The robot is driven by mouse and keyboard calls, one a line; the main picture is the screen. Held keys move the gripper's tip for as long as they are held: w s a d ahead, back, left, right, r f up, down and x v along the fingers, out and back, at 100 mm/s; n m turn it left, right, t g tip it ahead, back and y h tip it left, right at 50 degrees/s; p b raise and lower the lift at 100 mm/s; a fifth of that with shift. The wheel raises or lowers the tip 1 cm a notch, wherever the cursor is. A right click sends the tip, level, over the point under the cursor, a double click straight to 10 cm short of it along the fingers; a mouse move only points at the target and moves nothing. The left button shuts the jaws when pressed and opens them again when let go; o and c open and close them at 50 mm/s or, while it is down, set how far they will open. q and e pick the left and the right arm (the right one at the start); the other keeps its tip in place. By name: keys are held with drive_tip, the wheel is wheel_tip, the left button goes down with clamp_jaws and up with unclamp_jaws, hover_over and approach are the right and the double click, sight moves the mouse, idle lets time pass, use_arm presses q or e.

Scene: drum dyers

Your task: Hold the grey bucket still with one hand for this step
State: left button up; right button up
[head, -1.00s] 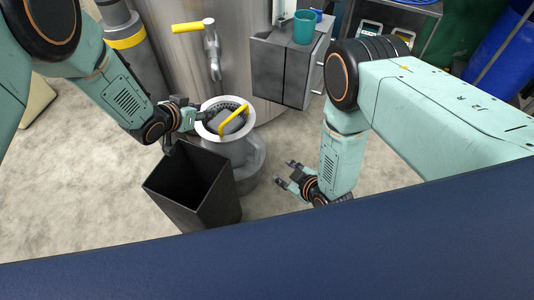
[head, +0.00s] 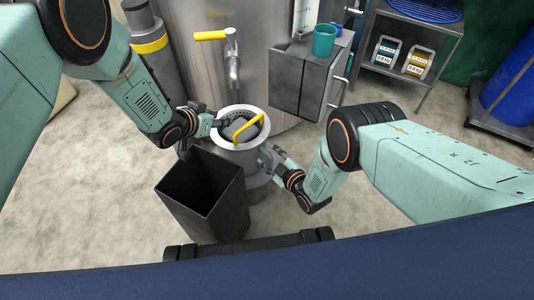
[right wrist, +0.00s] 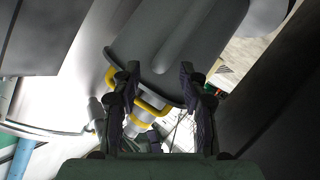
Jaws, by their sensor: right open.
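The grey bucket (head: 245,155) stands on the floor below the tap, its round pale rim facing up. Inside the rim is a grey block with a yellow handle (head: 250,128). My left gripper (head: 215,121) is at the left side of the rim; its fingers are too small to tell open from shut. My right gripper (head: 268,156) is open close to the bucket's right side; contact cannot be told. In the right wrist view its two spread fingers (right wrist: 160,95) face a large grey body with yellow parts beyond, with nothing clearly clamped.
A dark open square bin (head: 205,195) stands in front and left of the bucket. A steel drum with a yellow-handled tap (head: 212,36) rises behind. A grey cabinet (head: 303,80) holds a teal cup (head: 324,40). A shelf (head: 405,55) stands further right.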

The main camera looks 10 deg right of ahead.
drive_tip(key=shift+x, duration=1.1)
clamp_jaws()
idle(0.7)
